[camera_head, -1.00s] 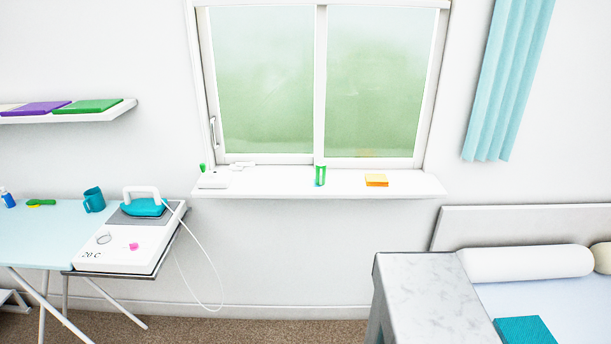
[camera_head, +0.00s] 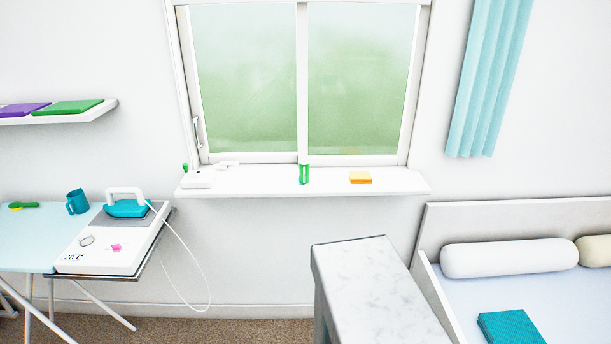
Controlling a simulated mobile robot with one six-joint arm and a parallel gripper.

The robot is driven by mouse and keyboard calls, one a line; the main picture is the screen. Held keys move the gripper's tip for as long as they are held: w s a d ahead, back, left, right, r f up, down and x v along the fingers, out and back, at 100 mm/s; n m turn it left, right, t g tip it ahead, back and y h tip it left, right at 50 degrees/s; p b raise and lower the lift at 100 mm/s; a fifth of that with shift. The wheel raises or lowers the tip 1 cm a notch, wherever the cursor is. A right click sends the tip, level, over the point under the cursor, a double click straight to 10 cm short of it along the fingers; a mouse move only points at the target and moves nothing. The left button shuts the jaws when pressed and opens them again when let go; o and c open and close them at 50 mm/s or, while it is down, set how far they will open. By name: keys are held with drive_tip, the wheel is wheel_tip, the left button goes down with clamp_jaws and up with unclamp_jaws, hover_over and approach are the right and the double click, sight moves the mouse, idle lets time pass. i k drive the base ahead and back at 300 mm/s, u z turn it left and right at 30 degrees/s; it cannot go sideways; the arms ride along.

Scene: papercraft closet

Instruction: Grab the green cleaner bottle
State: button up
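A small upright green item (camera_head: 304,174) with a pale mark on its front stands on the white window sill, below the middle frame of the window. It is too small to tell for sure whether it is the cleaner bottle. A second, smaller green tip (camera_head: 185,168) shows at the sill's left end, behind a white box (camera_head: 197,180). My gripper is not in view.
An orange block (camera_head: 360,177) lies on the sill (camera_head: 260,185). An ironing board (camera_head: 35,235) with an iron (camera_head: 127,207) and a teal mug (camera_head: 77,201) is at left. A marbled top (camera_head: 370,285) stands in front, beside the bed (camera_head: 580,300). Carpet shows between.

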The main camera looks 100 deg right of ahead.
sight(304, 165)
drive_tip(key=u, duration=0.05)
drive_tip(key=k, duration=0.85)
drive_tip(key=z, duration=1.05)
